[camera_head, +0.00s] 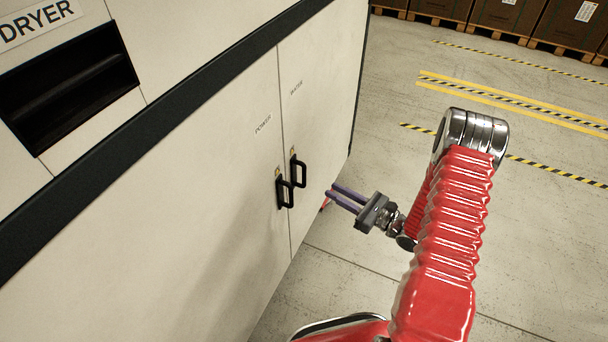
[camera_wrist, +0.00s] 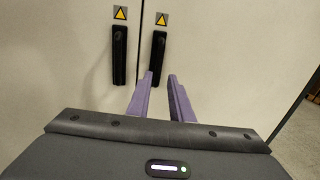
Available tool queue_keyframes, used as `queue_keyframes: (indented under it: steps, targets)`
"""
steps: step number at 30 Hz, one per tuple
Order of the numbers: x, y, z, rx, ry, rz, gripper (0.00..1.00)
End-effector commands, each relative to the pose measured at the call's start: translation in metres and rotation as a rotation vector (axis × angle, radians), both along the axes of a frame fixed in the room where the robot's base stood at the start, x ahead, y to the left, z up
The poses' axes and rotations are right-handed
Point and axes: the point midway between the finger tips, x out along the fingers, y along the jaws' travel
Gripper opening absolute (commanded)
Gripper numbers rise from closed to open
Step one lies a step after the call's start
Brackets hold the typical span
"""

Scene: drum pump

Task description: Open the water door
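The water door (camera_head: 321,112) is the right-hand panel of a cream cabinet and is closed flush, with a small label near its top. Its black handle (camera_head: 298,171) sits by the seam; it also shows in the wrist view (camera_wrist: 158,57) under a yellow warning sticker. The power door (camera_head: 235,175) is to the left, with its own black handle (camera_head: 285,192). My gripper (camera_head: 332,196) has two purple fingers, apart and empty, pointing at the cabinet right of the water handle.
A dryer opening (camera_head: 68,90) is at the upper left of the cabinet. Concrete floor with yellow-black striped lines (camera_head: 510,100) lies open to the right. Brown boxes on pallets (camera_head: 500,15) stand at the back.

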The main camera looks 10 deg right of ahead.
Motion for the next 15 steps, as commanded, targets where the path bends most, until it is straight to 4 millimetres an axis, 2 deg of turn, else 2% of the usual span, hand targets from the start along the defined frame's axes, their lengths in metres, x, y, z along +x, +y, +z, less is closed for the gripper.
queue_keyframes:
  steps: [15]
  targets:
    - [0.050, 0.045, 0.000, -0.001, 0.000, 0.005, 0.20]
